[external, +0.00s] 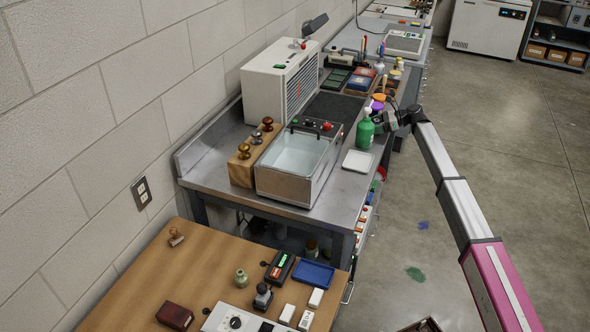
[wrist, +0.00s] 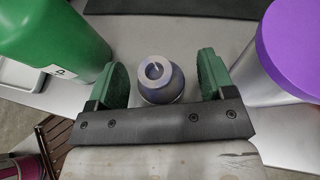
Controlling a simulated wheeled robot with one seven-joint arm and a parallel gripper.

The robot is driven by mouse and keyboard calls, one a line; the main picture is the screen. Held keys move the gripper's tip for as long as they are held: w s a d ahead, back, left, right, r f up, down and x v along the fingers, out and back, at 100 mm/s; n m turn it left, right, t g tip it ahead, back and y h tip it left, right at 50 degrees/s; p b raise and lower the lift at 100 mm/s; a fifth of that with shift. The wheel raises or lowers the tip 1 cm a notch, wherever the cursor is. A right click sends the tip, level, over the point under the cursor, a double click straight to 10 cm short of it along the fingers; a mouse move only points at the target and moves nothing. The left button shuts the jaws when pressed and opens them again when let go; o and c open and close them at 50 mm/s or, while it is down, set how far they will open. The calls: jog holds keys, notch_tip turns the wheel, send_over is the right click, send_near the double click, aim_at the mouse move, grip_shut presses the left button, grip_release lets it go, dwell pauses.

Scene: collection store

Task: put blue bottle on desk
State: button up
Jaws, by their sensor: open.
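A small blue-grey bottle (wrist: 160,82) with a pale round top stands on the metal bench in the wrist view. My gripper (wrist: 163,68) is open, with one green finger pad on each side of the bottle; I cannot tell whether either pad touches it. In the external view my gripper (external: 385,121) is at the bench's right edge, beside a green bottle, and I cannot make out the blue bottle there. A wooden desk (external: 150,270) is at the front left of the external view.
The green bottle (wrist: 45,40) is close on the left and a purple-topped container (wrist: 285,50) close on the right. The bench (external: 335,190) also holds a metal basin (external: 290,180) and a white tray (external: 357,162). The desk's left part is mostly clear; several small items crowd its right.

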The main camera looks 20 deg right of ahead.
jog(key=shift+a, duration=0.1)
jog(key=c, duration=1.1)
jog(key=shift+c, duration=0.2)
jog(key=shift+r, duration=0.5)
jog(key=shift+s+d+r, duration=0.1)
jog(key=shift+d+r, duration=0.15)
jog(key=shift+r, duration=0.4)
jog(key=shift+s+d+r, duration=0.1)
jog(key=shift+d+r, duration=0.1)
jog(key=shift+r, duration=0.4)
jog(key=s+d, duration=0.4)
jog(key=d, duration=0.3)
jog(key=s+d, duration=0.4)
jog(key=d, duration=0.3)
jog(key=shift+s+d, duration=0.2)
jog(key=shift+d, duration=0.2)
